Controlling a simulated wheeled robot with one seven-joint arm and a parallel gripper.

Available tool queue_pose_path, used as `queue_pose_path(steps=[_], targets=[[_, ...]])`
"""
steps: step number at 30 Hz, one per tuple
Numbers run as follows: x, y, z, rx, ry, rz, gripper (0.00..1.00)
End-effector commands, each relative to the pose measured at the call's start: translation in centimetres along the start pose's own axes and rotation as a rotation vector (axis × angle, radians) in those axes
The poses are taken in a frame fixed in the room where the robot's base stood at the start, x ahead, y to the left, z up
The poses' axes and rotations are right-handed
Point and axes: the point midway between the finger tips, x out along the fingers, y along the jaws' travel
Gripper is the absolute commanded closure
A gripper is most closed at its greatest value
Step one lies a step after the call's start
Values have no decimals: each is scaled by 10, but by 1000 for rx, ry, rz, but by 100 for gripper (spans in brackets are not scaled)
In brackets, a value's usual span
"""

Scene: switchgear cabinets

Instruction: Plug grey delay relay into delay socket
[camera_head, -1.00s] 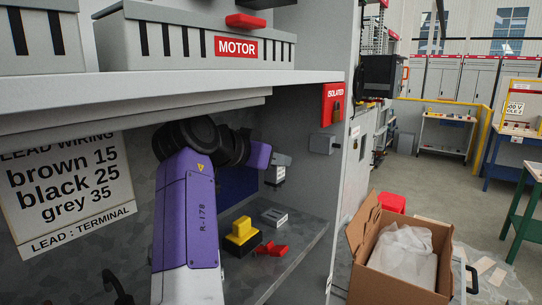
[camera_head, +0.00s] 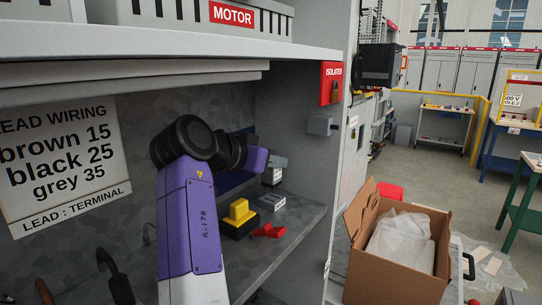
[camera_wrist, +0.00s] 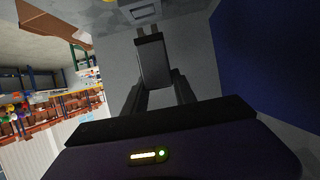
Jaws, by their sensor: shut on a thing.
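The grey delay relay (camera_wrist: 154,62) is held between the fingers of my gripper (camera_wrist: 158,92) in the wrist view. In the head view the relay (camera_head: 271,177) hangs from my gripper (camera_head: 278,162) over the shelf. A grey socket (camera_head: 272,202), which looks like the delay socket, sits on the shelf just below it. A visible gap separates relay and socket. The socket also shows at the top of the wrist view (camera_wrist: 143,11), beyond the relay's end.
A yellow block on a black base (camera_head: 239,217) and small red pieces (camera_head: 268,231) are close to the socket on the shelf (camera_head: 290,240). An upper shelf (camera_head: 190,50) overhangs my arm. The cabinet side with a grey box (camera_head: 320,125) stands to the right.

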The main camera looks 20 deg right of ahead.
Motion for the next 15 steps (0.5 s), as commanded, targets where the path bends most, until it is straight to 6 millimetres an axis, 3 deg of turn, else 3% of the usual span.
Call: queue_pose_path(steps=[5,15], targets=[[4,0,10,0,1,1,100],[4,0,10,1,1,1,100]])
